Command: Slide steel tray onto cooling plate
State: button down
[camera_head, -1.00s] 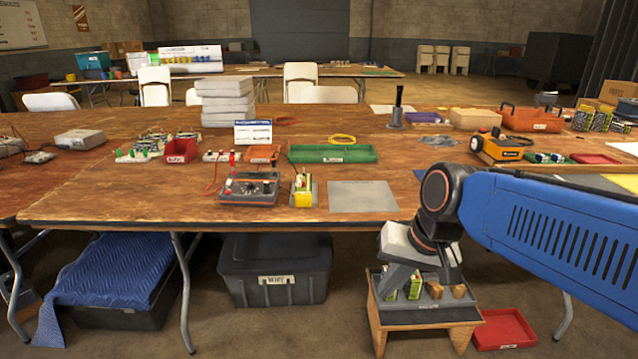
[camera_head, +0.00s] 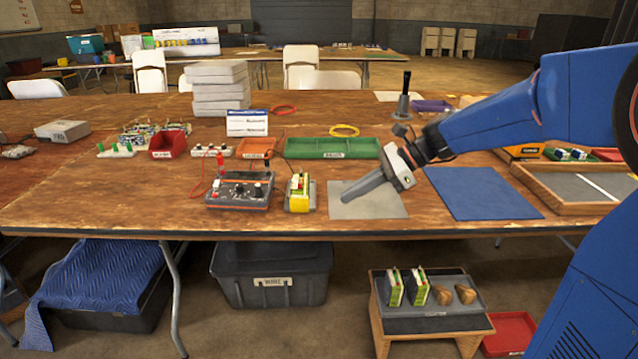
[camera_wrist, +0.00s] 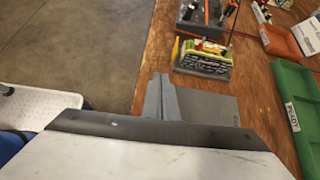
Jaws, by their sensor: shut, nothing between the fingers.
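A small grey tray (camera_head: 300,206) carries a yellow-and-green block on the table, left of a flat grey plate (camera_head: 384,206). I take these for the steel tray and the cooling plate; neither has a label I can read. A narrow strip of wood separates them. My gripper (camera_head: 346,196) is shut and empty, tilted down over the plate's left part, its tip toward the tray. Whether it touches the plate is unclear. In the wrist view my gripper (camera_wrist: 160,79) points toward the small tray (camera_wrist: 202,70), with the plate (camera_wrist: 218,108) partly hidden behind it.
A meter box (camera_head: 240,191) stands left of the small tray. A green tray (camera_head: 332,149) lies behind the plate, a blue mat (camera_head: 485,194) to its right. A wood-framed tray (camera_head: 535,186) is farther right. A low stool (camera_head: 425,323) bears several items in front.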

jog(key=shift+w+d+r+m, duration=0.15)
jog(key=shift+w+m, duration=0.35)
jog(key=shift+w, duration=0.65)
jog(key=shift+w+y, duration=0.15)
jog(key=shift+y, duration=0.15)
jog(key=a, duration=0.8)
jog(key=a+f, duration=0.1)
jog(key=a, duration=0.2)
jog(key=shift+w+a, duration=0.4)
jog(key=shift+f, duration=0.4)
